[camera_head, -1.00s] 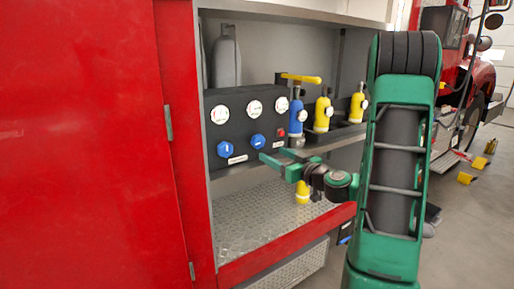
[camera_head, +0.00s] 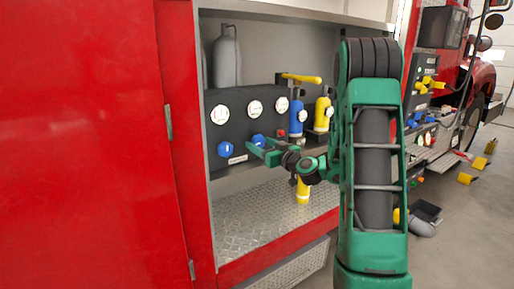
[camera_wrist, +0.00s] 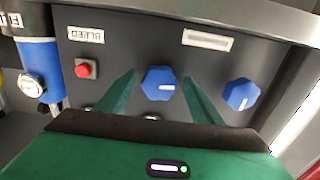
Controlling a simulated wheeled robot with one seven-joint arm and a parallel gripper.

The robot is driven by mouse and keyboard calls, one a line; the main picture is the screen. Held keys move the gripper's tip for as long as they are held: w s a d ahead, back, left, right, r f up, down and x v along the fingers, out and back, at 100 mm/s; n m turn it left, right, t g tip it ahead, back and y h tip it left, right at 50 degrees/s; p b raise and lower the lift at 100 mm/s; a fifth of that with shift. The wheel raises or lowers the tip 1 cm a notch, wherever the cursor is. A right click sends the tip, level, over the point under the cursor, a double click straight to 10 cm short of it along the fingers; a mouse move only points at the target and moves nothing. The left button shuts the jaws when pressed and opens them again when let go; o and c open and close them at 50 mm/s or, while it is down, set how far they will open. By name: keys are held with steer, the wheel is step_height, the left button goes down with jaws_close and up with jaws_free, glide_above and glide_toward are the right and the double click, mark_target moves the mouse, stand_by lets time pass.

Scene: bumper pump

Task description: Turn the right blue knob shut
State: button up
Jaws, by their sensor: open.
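The right blue knob (camera_head: 257,139) sits on the dark panel (camera_head: 240,107), partly hidden by my gripper (camera_head: 261,148) in the head view. In the wrist view, which is turned over, this knob (camera_wrist: 157,82) shows between the two green fingers of my gripper (camera_wrist: 158,82). The fingers are open, one to each side, with a gap to the knob. Its white mark points to the right in that view. Whether the fingertips reach the knob's depth I cannot tell. The left blue knob (camera_head: 224,149) also shows in the wrist view (camera_wrist: 241,94), outside the fingers.
A red button (camera_wrist: 86,69) and a BLEED label (camera_wrist: 86,35) are beside the right knob. A blue cylinder with a gauge (camera_head: 296,117) and a yellow one (camera_head: 322,112) stand right of the panel. A treadplate shelf (camera_head: 250,218) lies below.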

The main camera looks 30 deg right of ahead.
steer(key=shift+w, duration=0.15)
steer(key=c, duration=1.1)
steer(key=shift+o, duration=0.4)
steer(key=shift+a, duration=0.45)
steer(key=shift+d, duration=0.3)
steer(key=shift+c, duration=0.2)
